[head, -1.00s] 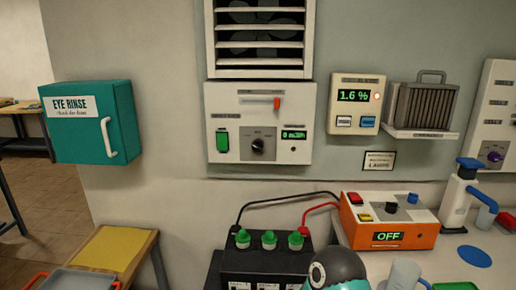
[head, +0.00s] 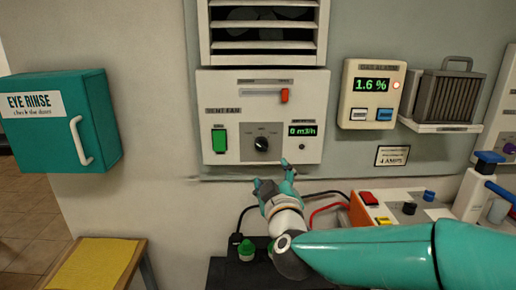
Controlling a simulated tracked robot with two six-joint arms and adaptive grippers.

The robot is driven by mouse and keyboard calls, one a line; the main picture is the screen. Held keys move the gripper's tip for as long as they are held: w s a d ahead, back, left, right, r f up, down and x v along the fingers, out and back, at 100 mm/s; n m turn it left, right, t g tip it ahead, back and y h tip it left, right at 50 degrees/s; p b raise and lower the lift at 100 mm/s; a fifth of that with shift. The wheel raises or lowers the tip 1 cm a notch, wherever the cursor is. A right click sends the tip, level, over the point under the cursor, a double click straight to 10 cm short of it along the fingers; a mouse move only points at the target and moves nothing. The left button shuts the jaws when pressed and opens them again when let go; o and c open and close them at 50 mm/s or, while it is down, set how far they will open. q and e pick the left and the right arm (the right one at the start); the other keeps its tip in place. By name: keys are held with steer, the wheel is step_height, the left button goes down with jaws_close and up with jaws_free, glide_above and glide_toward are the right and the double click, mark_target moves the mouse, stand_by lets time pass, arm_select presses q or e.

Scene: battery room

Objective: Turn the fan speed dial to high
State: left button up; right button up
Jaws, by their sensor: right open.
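The fan speed dial (head: 261,144) is a black round knob on the white vent fan panel (head: 218,92), in the head view's upper middle. A green switch (head: 219,140) sits left of it, and the display (head: 302,130) on its right reads 0 m3/h. An orange slider (head: 284,96) is above. My right gripper (head: 275,175) is open and empty, just below the dial near the panel's lower edge, apart from the dial in the picture. The labels around the dial are too small to read. My left gripper is not in view.
A slatted vent (head: 265,35) is above the panel. A gas alarm (head: 372,94) reading 1.6 % hangs right. A teal eye rinse cabinet (head: 60,140) is at left. Below stand a dark battery (head: 225,272) with cables and an orange box (head: 358,212), partly behind my arm.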

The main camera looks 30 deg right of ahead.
mark_target(262, 148)
steer(key=p+x, duration=0.2)
steer(key=x, duration=1.4)
steer(key=shift+a+f+p, duration=0.1)
steer(key=shift+a+p, duration=0.05)
steer(key=shift+p, duration=0.15)
steer(key=c, duration=1.1)
steer(key=shift+c, duration=0.2)
